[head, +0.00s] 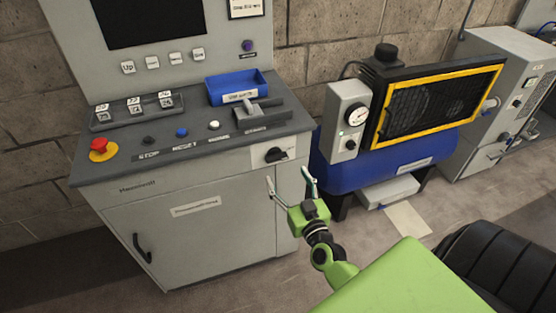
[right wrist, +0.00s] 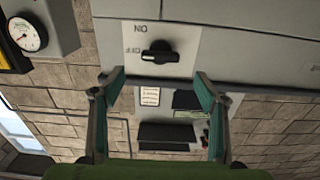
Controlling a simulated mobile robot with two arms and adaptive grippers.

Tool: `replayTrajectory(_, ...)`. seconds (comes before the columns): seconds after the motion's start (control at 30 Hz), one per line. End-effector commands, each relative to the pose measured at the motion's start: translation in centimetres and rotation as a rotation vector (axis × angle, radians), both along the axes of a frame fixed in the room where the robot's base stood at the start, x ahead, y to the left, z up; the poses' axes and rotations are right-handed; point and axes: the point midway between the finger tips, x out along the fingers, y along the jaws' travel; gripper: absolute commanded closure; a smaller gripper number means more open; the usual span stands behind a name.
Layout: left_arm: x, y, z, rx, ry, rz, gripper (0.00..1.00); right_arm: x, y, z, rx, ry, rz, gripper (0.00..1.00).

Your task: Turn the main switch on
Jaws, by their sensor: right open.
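The main switch (head: 275,155) is a black rotary knob on a pale plate at the upper right of the console's front. In the right wrist view, which is upside down, the knob (right wrist: 157,52) lies crosswise, its white mark toward the OFF label; the ON label is above it in the picture. My right gripper (head: 290,177) is open and empty, just below and in front of the switch in the head view. In the wrist view its fingertips (right wrist: 160,78) are spread wider than the knob and appear apart from it. My left gripper is out of view.
The grey console (head: 190,225) carries a red emergency button (head: 99,145), several small buttons and a blue tray (head: 236,88). To its right stand a blue compressor (head: 345,172) with a gauge box (head: 346,122) and a grey cabinet (head: 500,85). Floor space before the console is open.

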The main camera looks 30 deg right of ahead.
Motion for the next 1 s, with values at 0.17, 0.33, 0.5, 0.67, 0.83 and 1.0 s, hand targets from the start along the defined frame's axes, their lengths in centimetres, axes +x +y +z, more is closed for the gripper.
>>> replayTrajectory(0.17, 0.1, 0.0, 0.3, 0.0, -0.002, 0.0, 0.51, 3.6, -0.8, 0.1, 0.0, -0.001, 0.001, 0.33)
replayTrajectory(0.33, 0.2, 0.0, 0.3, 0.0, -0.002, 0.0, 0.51, 6.2, -1.4, 0.0, 0.0, -0.001, 0.001, 0.33)
replayTrajectory(0.5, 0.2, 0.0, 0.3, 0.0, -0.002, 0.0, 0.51, 7.6, -1.8, -0.1, 0.0, 0.001, 0.001, 0.33)
replayTrajectory(0.67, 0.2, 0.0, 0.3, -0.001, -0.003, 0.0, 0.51, 8.0, -1.9, -0.1, -0.001, 0.001, 0.001, 0.33)
replayTrajectory(0.83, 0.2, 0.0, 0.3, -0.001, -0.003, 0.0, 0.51, 8.0, -1.9, -0.1, -0.001, 0.002, 0.001, 0.33)
replayTrajectory(1.0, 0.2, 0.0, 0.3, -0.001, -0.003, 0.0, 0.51, 8.0, -1.9, -0.1, 0.0, 0.001, 0.001, 0.67)
